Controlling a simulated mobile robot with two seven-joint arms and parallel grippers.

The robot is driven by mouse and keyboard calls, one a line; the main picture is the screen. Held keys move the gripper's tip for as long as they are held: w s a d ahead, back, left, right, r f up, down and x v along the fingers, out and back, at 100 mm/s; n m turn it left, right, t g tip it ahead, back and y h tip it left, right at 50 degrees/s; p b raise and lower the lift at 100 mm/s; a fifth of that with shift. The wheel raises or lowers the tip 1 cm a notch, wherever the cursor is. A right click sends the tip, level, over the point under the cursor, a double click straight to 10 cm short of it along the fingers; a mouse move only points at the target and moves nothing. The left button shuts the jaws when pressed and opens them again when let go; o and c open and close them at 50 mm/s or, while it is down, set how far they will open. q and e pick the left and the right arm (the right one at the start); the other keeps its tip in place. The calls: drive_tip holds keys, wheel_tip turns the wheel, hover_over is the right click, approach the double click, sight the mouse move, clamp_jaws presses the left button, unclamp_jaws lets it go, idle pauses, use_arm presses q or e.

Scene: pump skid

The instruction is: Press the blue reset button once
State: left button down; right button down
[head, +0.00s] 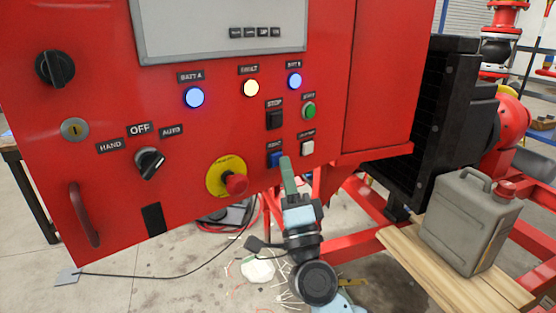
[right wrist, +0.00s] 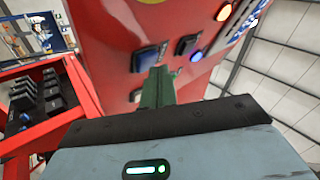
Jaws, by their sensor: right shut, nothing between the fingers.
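The blue reset button (head: 275,159) sits low on the red control panel (head: 120,90), under the black stop button (head: 275,119). It also shows in the right wrist view (right wrist: 147,58), just beyond my fingertips. My right gripper (head: 286,163) is shut and empty, its green fingers pointing up at the panel. In the head view the fingertips overlap the right edge of the blue button. I cannot tell whether they touch it. In the right wrist view the shut fingers (right wrist: 158,76) stand in front of the panel, near the button's lower right. My left gripper is not in view.
A green start button (head: 309,111) and a white button (head: 307,148) are right of the blue one. A red emergency stop (head: 236,183) on a yellow disc juts out at lower left. A grey jerrycan (head: 468,222) stands on wooden planks at right.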

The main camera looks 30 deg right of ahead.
drive_tip(key=shift+w, duration=0.25)
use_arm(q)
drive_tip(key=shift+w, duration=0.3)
use_arm(e)
drive_tip(key=shift+w, duration=0.15)
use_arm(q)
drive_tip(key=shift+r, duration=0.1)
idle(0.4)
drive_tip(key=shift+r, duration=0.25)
use_arm(e)
drive_tip(key=shift+s, duration=0.85)
use_arm(q)
drive_tip(key=shift+p, duration=0.3)
use_arm(e)
drive_tip(key=shift+s, duration=0.1)
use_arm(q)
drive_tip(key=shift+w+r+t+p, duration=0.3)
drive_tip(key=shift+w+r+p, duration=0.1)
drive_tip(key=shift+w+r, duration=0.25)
use_arm(e)
drive_tip(key=shift+s+d, duration=0.2)
drive_tip(key=shift+s, duration=1)
drive_tip(key=shift+s+d, duration=0.15)
drive_tip(key=shift+s, duration=1.05)
